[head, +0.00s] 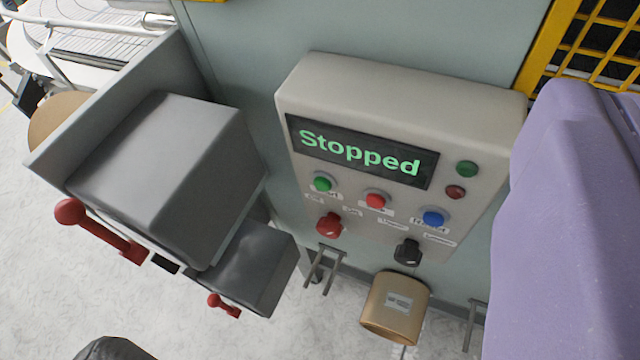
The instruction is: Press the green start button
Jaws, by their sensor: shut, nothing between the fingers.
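The green start button (322,184) is the leftmost in a row of three on a beige control panel (400,90), just below the display (362,152). The display reads "Stopped" in green letters. A label under the green button is too blurred to read fully. Nothing touches or covers the button. The fingers of my gripper do not show in the head view. A purple part, which seems to be my own arm, fills the right edge and hides part of the cabinet there.
A red button (375,200) and a blue button (433,217) sit beside the green one. Below are a red knob (329,226) and a black knob (407,252). A grey box (165,165) with red-handled levers (100,230) juts out at left. Space before the panel looks clear.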

